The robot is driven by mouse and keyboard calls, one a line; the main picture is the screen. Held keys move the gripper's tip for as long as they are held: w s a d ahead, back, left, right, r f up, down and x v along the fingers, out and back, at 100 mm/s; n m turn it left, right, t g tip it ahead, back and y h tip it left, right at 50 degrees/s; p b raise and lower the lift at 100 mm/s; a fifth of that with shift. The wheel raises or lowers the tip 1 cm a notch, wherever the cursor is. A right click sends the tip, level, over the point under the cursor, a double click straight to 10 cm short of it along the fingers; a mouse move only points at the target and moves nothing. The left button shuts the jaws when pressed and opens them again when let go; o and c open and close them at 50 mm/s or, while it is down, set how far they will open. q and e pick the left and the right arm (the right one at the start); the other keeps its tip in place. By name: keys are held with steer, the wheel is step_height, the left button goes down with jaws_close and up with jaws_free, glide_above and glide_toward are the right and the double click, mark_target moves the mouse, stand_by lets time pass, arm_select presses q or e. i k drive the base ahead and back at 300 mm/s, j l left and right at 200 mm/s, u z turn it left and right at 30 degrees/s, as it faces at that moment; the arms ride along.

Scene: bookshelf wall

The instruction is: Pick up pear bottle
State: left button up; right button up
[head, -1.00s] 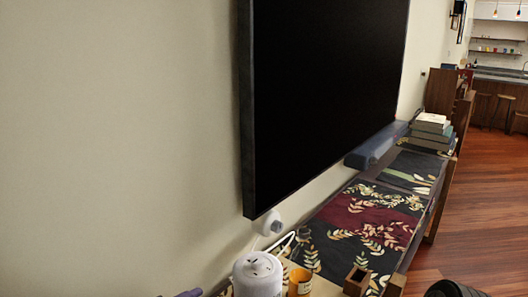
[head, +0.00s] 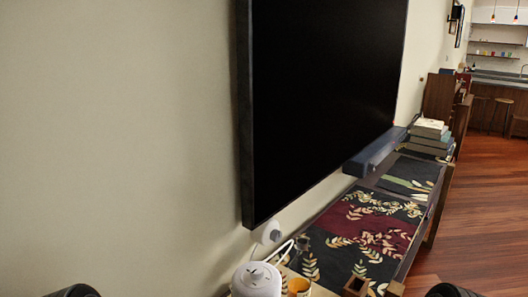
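I cannot make out a pear bottle in the head view. Dark rounded parts of my own arms show at the bottom left and bottom right corners. Neither gripper's fingers are in view.
The console has a dark floral runner (head: 365,232). A small wooden box (head: 356,285) sits at its near end. A soundbar (head: 375,153) and stacked books (head: 430,138) lie farther back. A large black screen (head: 325,105) overhangs. The wooden floor (head: 480,215) at right is clear.

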mark_target(299, 278)
steer(key=l+u, duration=0.1)
steer(key=u, duration=0.9)
steer(key=k+l+u, duration=0.25)
steer(key=u, duration=0.15)
steer(key=k+l+u, duration=0.6)
steer(key=u, duration=0.2)
steer(key=k+l, duration=0.15)
steer(key=k, duration=0.35)
steer(key=k+l+u, duration=0.1)
steer(key=k, duration=0.45)
